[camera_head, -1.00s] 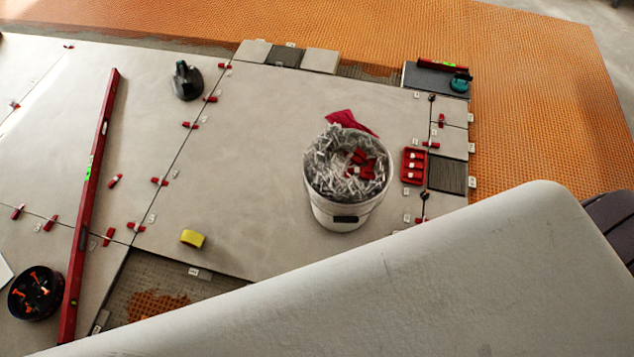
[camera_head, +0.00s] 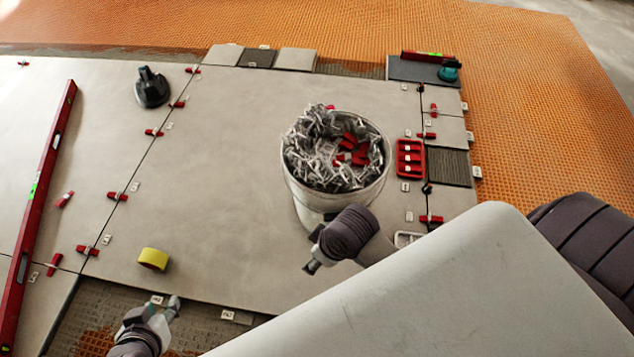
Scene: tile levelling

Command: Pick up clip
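Small white clips (camera_head: 157,299) stand along the tile joints and edges, one of them close to my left gripper. More white clips (camera_head: 320,150) fill a white bucket (camera_head: 318,207) on the large tile, with red wedges (camera_head: 352,150) among them. My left gripper (camera_head: 163,306) is at the bottom left, over the dark gap by the tile edge; its fingers look apart, with nothing seen between them. My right gripper (camera_head: 312,265) is over the tile in front of the bucket. It is mostly hidden by its dark wrist, so its opening cannot be told.
A long red level (camera_head: 38,190) lies at left, a black suction cup (camera_head: 151,90) behind. A red tray (camera_head: 410,158) is right of the bucket. The middle tile is largely clear.

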